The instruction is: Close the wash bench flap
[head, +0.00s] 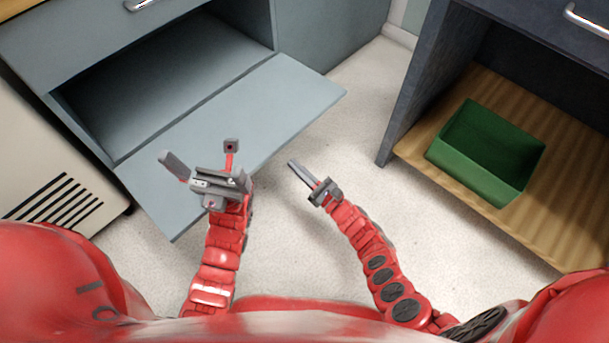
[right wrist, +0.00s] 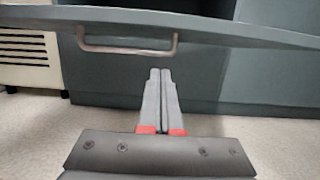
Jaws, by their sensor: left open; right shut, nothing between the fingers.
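The wash bench flap (head: 250,110) is a grey-blue panel, hinged at its lower inner edge and lying open, sloping outward from the bench. In the right wrist view I see the flap (right wrist: 225,33) from its outer, lower side, with a metal bar handle (right wrist: 128,48). My left gripper (head: 202,154) is open and empty, over the flap's near part in the head view; I cannot tell its height above it. My right gripper (head: 291,162) is shut and empty, just outside the flap's free edge. In the right wrist view its fingertips (right wrist: 160,72) point toward the flap, close to the handle's right end.
The bench's compartment (head: 170,85) behind the flap looks empty. A beige vented unit (head: 50,150) stands at left. At right, a dark cabinet with a wooden shelf (head: 410,145) holds a green bin (head: 480,180). Pale floor (head: 350,130) lies clear between the cabinets.

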